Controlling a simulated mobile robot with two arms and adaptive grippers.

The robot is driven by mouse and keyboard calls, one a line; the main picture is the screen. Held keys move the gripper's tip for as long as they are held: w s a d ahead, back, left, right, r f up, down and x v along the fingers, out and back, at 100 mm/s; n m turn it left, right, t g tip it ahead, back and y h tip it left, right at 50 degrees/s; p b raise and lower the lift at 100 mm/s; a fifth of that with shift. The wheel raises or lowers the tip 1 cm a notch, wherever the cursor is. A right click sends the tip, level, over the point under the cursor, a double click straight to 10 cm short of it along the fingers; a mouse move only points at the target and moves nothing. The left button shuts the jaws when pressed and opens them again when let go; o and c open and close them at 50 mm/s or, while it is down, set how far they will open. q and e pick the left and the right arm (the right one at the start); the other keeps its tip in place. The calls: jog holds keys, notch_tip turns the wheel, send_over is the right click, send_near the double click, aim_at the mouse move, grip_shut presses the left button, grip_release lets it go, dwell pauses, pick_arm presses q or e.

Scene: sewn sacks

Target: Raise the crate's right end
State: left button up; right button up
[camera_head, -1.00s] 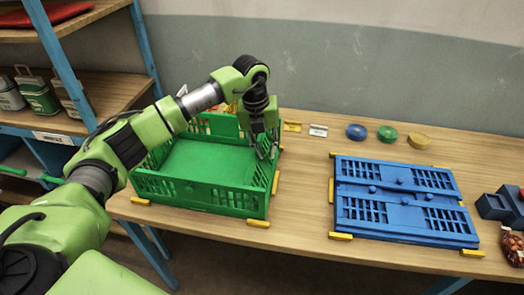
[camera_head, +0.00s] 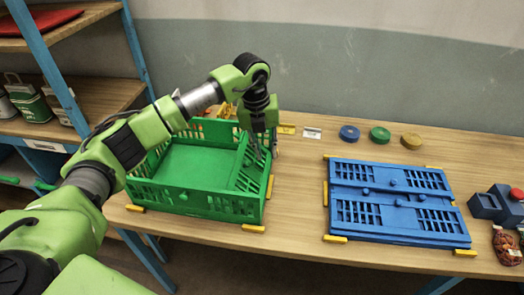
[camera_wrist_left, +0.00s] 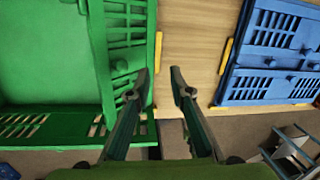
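The green crate (camera_head: 205,206) stands on the table at left centre, its front and back walls upright. Its slotted right end (camera_head: 247,174) leans inward, seemingly tilted rather than upright; the arm hides part of its upper edge. In the left wrist view the slotted end (camera_wrist_left: 124,40) lies left of the fingers. My left gripper (camera_head: 265,153) points down at the crate's right end. In the left wrist view the gripper (camera_wrist_left: 160,82) is open, its left finger close to the slotted end, with bare table between the fingers. I cannot tell whether it touches. My right gripper is not in view.
Yellow blocks (camera_head: 253,228) mark the crates' corners. Coloured discs (camera_head: 380,135) stand behind. Dark blue boxes (camera_head: 486,205) are far right. Bare table separates the crates.

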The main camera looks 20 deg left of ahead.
pick_arm(q)
jog(key=d+r+p, duration=0.5)
jog(key=d+r, duration=0.1)
jog(key=r, duration=0.4)
jog(key=shift+w+d+r, duration=0.25)
jog(key=shift+d, duration=0.05)
dwell(0.6)
dwell(0.4)
notch_tip(320, 180, up, 12)
jog(key=s+a, duration=0.1)
jog(key=shift+s, duration=0.15)
dwell(0.3)
